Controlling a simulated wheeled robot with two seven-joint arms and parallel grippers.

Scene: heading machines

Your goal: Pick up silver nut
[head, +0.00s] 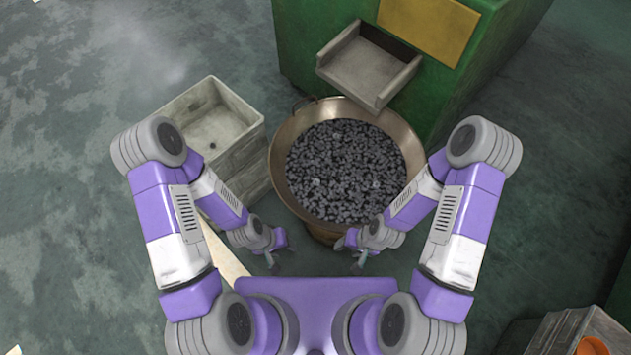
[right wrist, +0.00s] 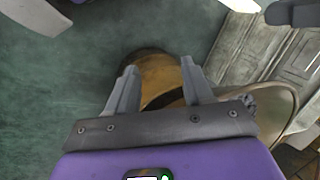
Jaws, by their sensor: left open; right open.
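Many dark grey nuts (head: 345,170) fill a wide round metal pan (head: 282,150) in front of me; I cannot single out one silver nut. My left gripper (head: 272,262) hangs just outside the pan's near left side, open and empty. My right gripper (head: 359,263) is just outside the pan's near edge, open and empty. In the right wrist view the fingers of the right gripper (right wrist: 158,85) are spread apart, with the outside of the pan (right wrist: 270,108) beyond them. The nuts are barely visible there.
A green machine (head: 440,85) with a metal chute (head: 365,68) stands behind the pan. A pale empty crate (head: 250,125) sits on a stack to the left. A box (head: 560,335) is at the lower right. Open floor (head: 545,190) lies to the right.

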